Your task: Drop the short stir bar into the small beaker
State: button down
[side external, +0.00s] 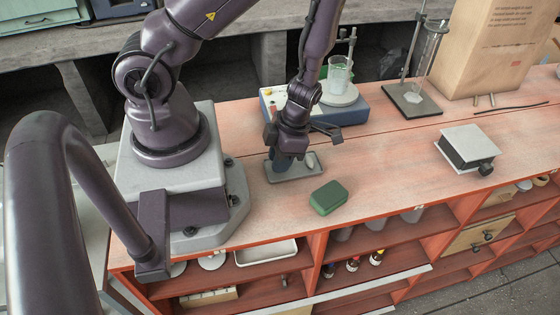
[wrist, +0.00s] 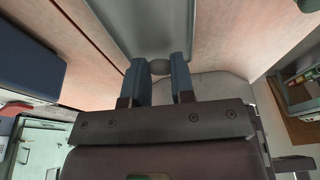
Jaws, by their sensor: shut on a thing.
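My gripper (side external: 283,164) is low over a shallow grey tray (side external: 296,176) on the bench in the side view. In the wrist view its two blue fingers (wrist: 160,72) stand a small gap apart, with a small rounded grey piece (wrist: 160,66) at the tips. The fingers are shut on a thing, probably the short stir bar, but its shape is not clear. Another small pale grey piece (side external: 311,161) lies at the tray's right end. A clear glass beaker (side external: 339,76) stands on the round white plate of the blue stirrer, behind and right of my gripper.
The stirrer (side external: 318,112) stands behind the tray. A green case (side external: 328,197) lies in front right of it. A dark stand (side external: 412,100) with glassware, a paper bag (side external: 500,55) and a grey box (side external: 468,147) are further right. The bench between green case and box is clear.

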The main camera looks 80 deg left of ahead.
notch_tip(320, 180, up, 9)
dwell(0.3)
jog(key=shift+w, duration=0.1)
jog(key=w+a+r, duration=0.5)
jog(key=w+a, duration=0.3)
jog(key=w, duration=0.2)
jog(key=w+a+r, duration=0.6)
jog(key=w+a, duration=0.2)
jog(key=w, duration=0.2)
jog(key=shift+f, duration=3.15)
jog(key=c, duration=0.9)
grip_release()
jog(key=shift+r, duration=0.1)
